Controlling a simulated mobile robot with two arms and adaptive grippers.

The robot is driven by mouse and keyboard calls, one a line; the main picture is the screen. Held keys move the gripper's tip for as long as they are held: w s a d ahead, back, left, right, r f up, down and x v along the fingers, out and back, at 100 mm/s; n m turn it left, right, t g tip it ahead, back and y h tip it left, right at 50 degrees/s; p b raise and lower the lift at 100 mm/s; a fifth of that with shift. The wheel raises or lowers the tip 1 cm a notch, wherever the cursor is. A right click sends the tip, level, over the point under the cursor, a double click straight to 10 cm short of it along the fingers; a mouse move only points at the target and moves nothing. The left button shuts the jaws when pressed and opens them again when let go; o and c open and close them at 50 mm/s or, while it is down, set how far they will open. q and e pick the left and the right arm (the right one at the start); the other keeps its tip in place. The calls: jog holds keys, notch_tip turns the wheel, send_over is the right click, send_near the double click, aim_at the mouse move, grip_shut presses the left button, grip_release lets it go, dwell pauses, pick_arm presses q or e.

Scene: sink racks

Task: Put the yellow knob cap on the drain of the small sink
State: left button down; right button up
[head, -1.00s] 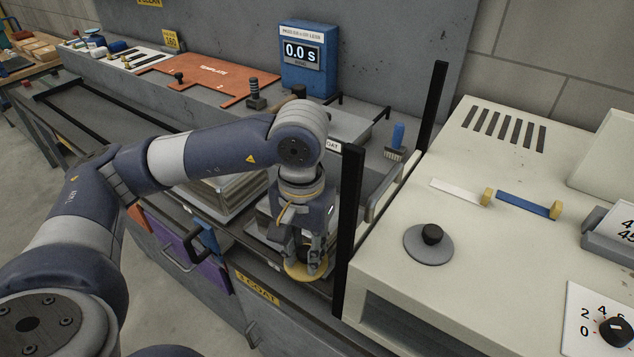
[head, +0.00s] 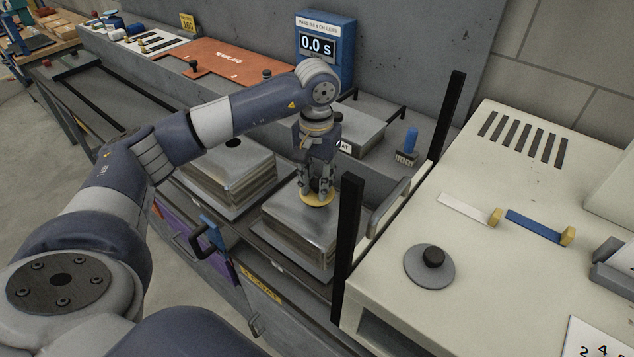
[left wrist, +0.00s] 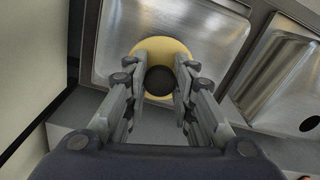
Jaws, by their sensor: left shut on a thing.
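The yellow knob cap (head: 318,201) is a yellow disc with a dark round knob. My left gripper (head: 316,186) points down and is shut on this cap by its knob. In the left wrist view the yellow disc (left wrist: 162,47) lies beyond the fingertips, over a steel basin (left wrist: 115,30). In the head view the cap is over the back part of the right steel basin (head: 285,222). Any drain under the cap is hidden, and I cannot tell whether the cap touches the metal. My right gripper is not in view.
A second steel basin (head: 215,178) stands to the left, its dark drain hole (head: 233,143) open. A black upright post (head: 347,240) and a cream machine (head: 480,270) are close on the right. A blue brush (head: 409,145) stands behind.

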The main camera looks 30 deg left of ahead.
aim_at(317, 179)
pick_arm(q)
jog(key=shift+w+a, duration=0.1)
jog(key=shift+w, duration=0.1)
jog(key=shift+w+a, duration=0.15)
jog(key=shift+w, duration=0.05)
notch_tip(317, 179, down, 3)
jog(key=shift+w+r+p, duration=0.1)
jog(key=shift+w+p, duration=0.05)
jog(key=shift+p, duration=0.95)
jog(key=shift+a+f, duration=0.1)
jog(key=shift+f, duration=0.35)
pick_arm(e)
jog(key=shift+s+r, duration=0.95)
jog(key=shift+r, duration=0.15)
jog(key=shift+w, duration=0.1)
pick_arm(q)
jog(key=shift+f, duration=0.15)
jog(key=c, duration=1.6)
grip_release()
jog(key=shift+o, duration=1.3)
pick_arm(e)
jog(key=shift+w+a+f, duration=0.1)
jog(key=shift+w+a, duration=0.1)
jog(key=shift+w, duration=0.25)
